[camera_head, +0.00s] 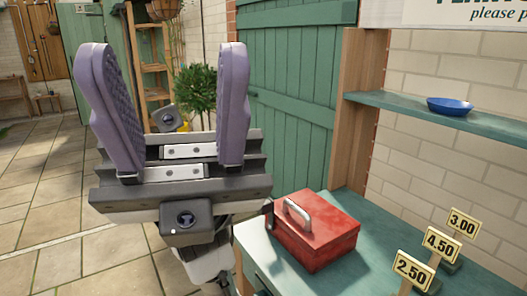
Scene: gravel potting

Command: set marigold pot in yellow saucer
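My gripper (165,62) fills the left middle of the head view, its two purple ribbed fingers spread wide apart. It is open and nothing shows between the fingers except the background. I see no marigold pot and no yellow saucer in this view.
A red metal box (318,232) with a grey handle sits on a green counter (372,272), right of my gripper. Price signs (441,243) stand at the counter's right. A blue dish (449,106) rests on a green shelf (400,108). Open paved floor (45,190) lies left.

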